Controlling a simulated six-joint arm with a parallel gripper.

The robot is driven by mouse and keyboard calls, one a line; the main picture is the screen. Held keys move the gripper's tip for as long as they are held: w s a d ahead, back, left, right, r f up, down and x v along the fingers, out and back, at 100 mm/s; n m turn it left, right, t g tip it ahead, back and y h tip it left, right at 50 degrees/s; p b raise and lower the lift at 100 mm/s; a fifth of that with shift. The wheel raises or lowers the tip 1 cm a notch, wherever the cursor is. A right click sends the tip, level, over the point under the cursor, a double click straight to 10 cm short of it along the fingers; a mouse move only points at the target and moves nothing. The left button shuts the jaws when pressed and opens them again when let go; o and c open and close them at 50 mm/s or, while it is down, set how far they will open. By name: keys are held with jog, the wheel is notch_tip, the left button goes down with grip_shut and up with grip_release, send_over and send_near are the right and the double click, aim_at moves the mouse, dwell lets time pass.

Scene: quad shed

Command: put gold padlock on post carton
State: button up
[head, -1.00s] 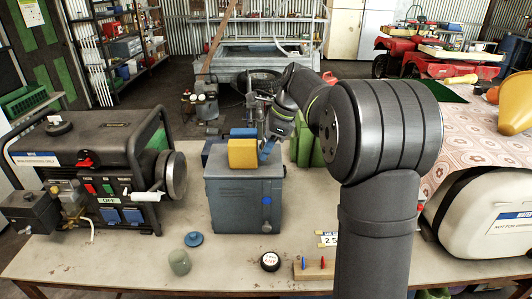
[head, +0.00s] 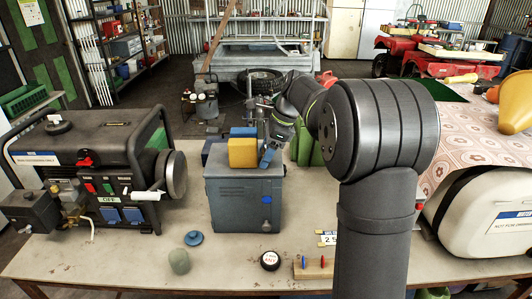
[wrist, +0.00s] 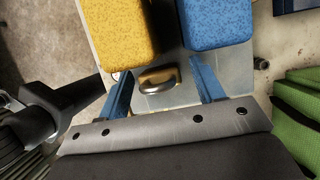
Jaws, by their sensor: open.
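A gold padlock (wrist: 160,77) with a silvery shackle lies on top of the blue-grey metal box (head: 243,200). My gripper (wrist: 160,80) is open, its two blue fingers on either side of the padlock and apart from it in the wrist view. In the head view my gripper (head: 268,156) is low at the box top's right end, and I cannot make out the padlock there. I cannot identify a post carton in either view.
A yellow block (head: 242,153) and a blue block (wrist: 215,22) stand on the box close to my fingers. Green fabric (wrist: 300,108) lies to the right. A generator (head: 95,170) stands left. The bench front (head: 130,262) has free room.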

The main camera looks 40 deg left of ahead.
jog(key=shift+o, duration=0.5)
jog(key=v, duration=1.2)
notch_tip(320, 180, up, 4)
jog(key=w+d, duration=0.2)
jog(key=x, duration=1.1)
jog(key=shift+s+f, duration=0.1)
jog(key=shift+f, duration=0.2)
jog(key=shift+x, duration=2.7)
jog(key=shift+s+a+r, duration=0.1)
jog(key=shift+a, duration=0.1)
jog(key=shift+c, duration=0.3)
jog(key=c, duration=1.2)
jog(key=shift+o, duration=0.2)
